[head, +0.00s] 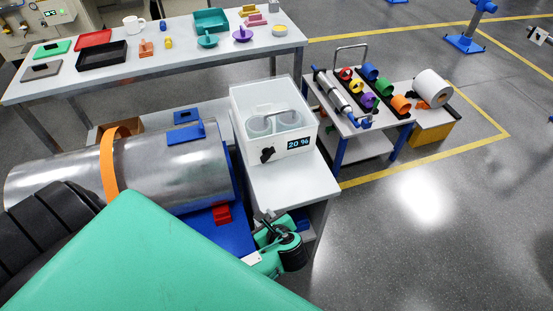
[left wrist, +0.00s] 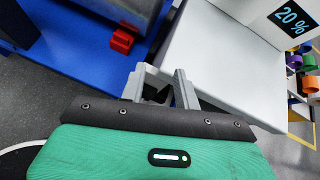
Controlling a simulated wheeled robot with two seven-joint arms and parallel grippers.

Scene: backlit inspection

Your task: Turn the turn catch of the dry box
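The dry box (head: 297,147) is a white box with a clear-windowed lid and a "20 %" display, standing on a pale bench. Its turn catch (head: 267,155) is a small black knob on the front face, left of the display. In the left wrist view only a corner of the dry box (left wrist: 258,9) with the display shows; the catch is out of that picture. My left gripper (head: 267,216) is low at the bench's front edge, in front of and below the box, apart from the catch. In the left wrist view its fingers (left wrist: 162,72) are spread and empty. My right gripper is not in view.
A steel cylinder (head: 165,165) with an orange band lies on a blue stand at left, with a red block (head: 222,214) nearby. A trolley (head: 350,127) with coloured rings stands at right. The bench top (head: 285,187) before the box is clear.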

